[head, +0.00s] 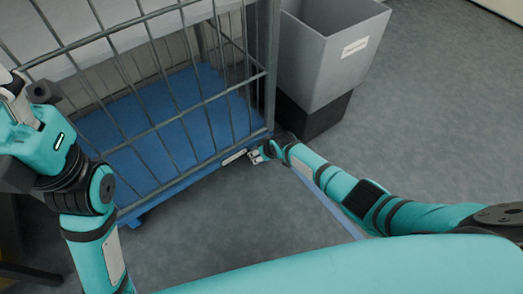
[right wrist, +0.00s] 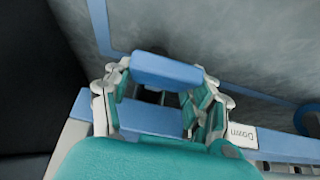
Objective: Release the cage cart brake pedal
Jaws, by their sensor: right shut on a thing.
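The cage cart has grey wire walls and a blue base (head: 165,135) at the upper left of the head view. My right gripper (head: 257,156) is low at the cart's near right corner. In the right wrist view its fingers (right wrist: 162,97) are on both sides of a blue piece (right wrist: 165,69), which looks like the brake pedal, and are shut on it. A white label reading "Down" (right wrist: 242,135) sits on the blue cart edge beside the gripper. The pedal's angle is hard to tell. Part of my left gripper (head: 17,95) shows at the left edge; its fingers are unclear.
A grey bin (head: 325,55) with a dark lower part stands just right of the cart, close to my right gripper. A blue line (head: 330,205) runs along the grey floor. The floor on the right is clear.

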